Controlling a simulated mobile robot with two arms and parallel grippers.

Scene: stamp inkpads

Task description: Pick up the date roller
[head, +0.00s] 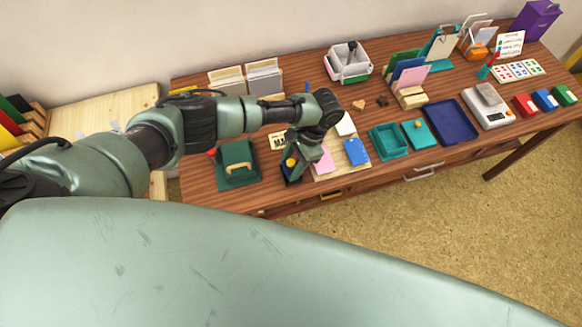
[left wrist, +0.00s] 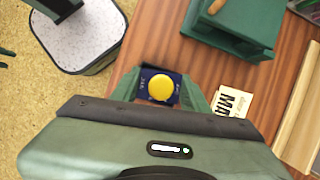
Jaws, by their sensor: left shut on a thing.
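The date roller appears to be the small dark blue block with a round yellow top (head: 291,163), near the table's front edge. It also shows in the left wrist view (left wrist: 161,86), with small markings on its dark face. My left gripper (head: 294,173) reaches down over it and is shut on it, with one green finger on either side in the left wrist view. The gripper body hides its lower part there. I cannot tell whether the block touches the table. My right gripper is not in view.
A green press with a wooden handle (head: 237,167) stands left of my gripper. A lettered card (head: 277,141) lies behind it, and pink (head: 325,162) and blue pads (head: 356,151) lie to its right. Teal trays (head: 388,142) stand farther right. The front edge (head: 262,211) is close.

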